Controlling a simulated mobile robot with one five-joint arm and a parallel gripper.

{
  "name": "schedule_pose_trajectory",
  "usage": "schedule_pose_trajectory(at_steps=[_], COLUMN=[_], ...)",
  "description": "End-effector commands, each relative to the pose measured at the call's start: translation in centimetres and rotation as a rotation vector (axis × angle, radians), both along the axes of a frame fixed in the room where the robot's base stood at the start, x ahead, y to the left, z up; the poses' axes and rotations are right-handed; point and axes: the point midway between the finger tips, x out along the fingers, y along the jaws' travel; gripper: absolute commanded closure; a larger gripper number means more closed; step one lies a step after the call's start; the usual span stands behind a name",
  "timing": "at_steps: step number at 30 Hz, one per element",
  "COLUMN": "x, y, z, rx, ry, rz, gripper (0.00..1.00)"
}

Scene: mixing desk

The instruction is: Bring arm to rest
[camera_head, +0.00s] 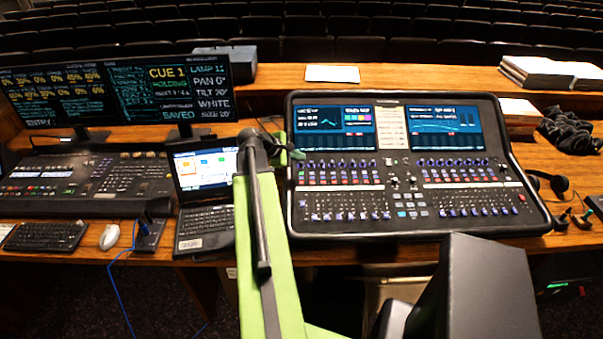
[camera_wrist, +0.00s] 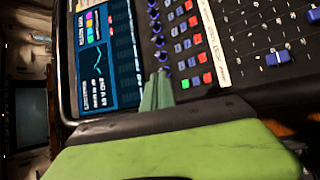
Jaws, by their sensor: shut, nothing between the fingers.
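My green arm (camera_head: 262,250) reaches forward from the bottom of the head view. My gripper (camera_head: 292,151) is at its far end, by the left edge of the mixing desk (camera_head: 410,232). In the wrist view my gripper (camera_wrist: 158,92) shows its greenish fingers closed together with nothing between them. They appear in front of the desk's left screen (camera_wrist: 108,50) and the knobs beside it. I cannot tell whether the fingertips touch the desk.
A laptop (camera_head: 205,218) stands left of my arm, near a lighting console (camera_head: 85,180) and two monitors (camera_head: 115,90). A mouse (camera_head: 110,236), keyboard (camera_head: 45,236) and blue cable (camera_head: 120,290) lie left. Headphones (camera_head: 548,182) and papers (camera_head: 550,72) are at right.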

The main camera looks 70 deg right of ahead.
Motion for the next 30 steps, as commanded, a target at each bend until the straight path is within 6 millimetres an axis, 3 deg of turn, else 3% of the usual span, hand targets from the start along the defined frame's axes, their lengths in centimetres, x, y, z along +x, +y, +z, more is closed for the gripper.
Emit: schedule_pose_trajectory(at_steps=[9,11,14,17,21,25,29,30], x=[0.3,1.5,6.7,14.2,23.6,30.2,34.7,35.6], y=[0.1,0.5,2.6,6.7,14.9,24.2,34.6,38.0], z=[0.0,0.0,0.0,0.0,-0.8,-2.1,-3.7,-4.2], rx=[0.000,0.000,0.000,0.001,0.037,0.106,0.207,0.245], ry=[0.000,0.000,0.000,-0.002,-0.033,-0.095,-0.182,-0.209], rz=[0.005,0.023,0.104,0.228,0.396,0.506,0.563,0.570], gripper=[1.00,1.00,1.00,1.00,1.00,1.00,1.00,1.00])
